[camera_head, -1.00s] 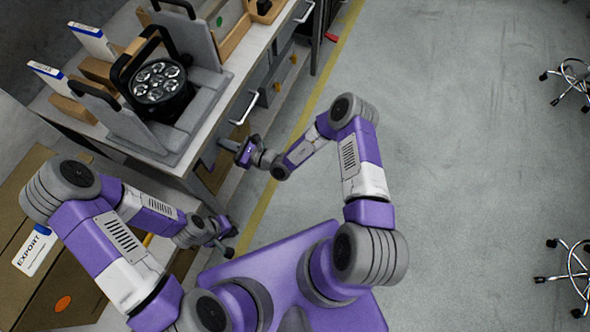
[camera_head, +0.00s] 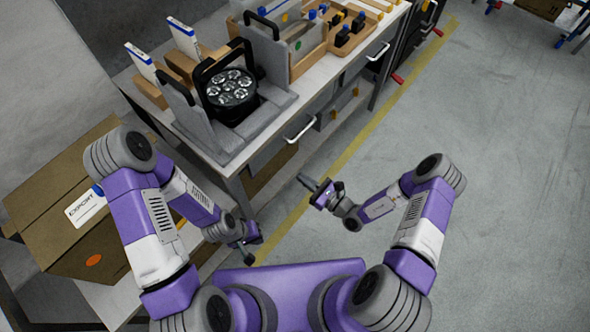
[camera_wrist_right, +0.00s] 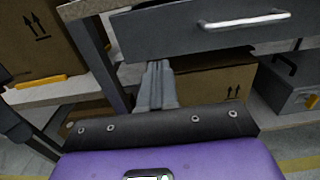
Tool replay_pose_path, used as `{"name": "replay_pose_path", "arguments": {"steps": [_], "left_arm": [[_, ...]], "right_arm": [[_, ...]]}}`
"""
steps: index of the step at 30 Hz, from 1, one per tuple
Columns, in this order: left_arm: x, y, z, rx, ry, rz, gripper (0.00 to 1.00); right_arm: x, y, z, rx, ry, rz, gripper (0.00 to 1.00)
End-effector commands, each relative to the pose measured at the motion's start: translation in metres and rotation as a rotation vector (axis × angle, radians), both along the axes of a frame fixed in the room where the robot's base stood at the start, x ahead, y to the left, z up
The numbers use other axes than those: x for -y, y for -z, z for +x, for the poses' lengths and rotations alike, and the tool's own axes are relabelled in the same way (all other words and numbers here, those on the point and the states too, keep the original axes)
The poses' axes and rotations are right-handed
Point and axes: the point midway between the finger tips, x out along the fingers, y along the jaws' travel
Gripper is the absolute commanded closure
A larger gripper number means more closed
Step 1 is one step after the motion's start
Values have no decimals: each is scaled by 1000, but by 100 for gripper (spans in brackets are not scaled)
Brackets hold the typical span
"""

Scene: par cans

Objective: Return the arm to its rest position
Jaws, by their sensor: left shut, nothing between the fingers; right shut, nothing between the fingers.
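My right gripper (camera_head: 308,183) is shut and empty, held over the floor just in front of the workbench. Its closed fingers also show in the right wrist view (camera_wrist_right: 156,85), in front of the bench's underside. My left gripper (camera_head: 247,252) is shut and empty, low beside the bench's front and to the right of the cardboard box. A black par can (camera_head: 231,92) with several round lenses sits in a grey cradle (camera_head: 190,118) on the workbench (camera_head: 225,165). Neither gripper touches it.
A cardboard box (camera_head: 40,190) marked EXPORT stands at the left on a low surface. A drawer with a silver handle (camera_head: 300,130) faces my right gripper. Wooden trays (camera_head: 345,35) with small parts lie further along the bench. The grey floor (camera_head: 500,180) at right is open.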

Motion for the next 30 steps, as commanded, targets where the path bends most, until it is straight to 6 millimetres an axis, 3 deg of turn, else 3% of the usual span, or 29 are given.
{"name": "replay_pose_path", "arguments": {"steps": [10,14,17,21,24,27,30], "left_arm": [[0,-1,0,0,0,0,100],[0,-1,0,0,0,0,100],[0,-1,0,0,0,0,100],[0,-1,0,0,0,0,100],[0,-1,0,0,0,0,100],[0,-1,0,0,0,0,100],[0,-1,0,0,0,0,100]], "right_arm": [[4,0,-5,-1,-4,-1,100],[-14,-2,-22,-10,-116,-25,100],[-42,-2,-59,-26,-332,-89,100],[-66,6,-137,-34,-727,-276,100],[-59,19,-186,-5,-978,-461,100],[-38,34,-218,62,-1182,-675,100],[-11,47,-230,172,-1329,-908,100]]}}
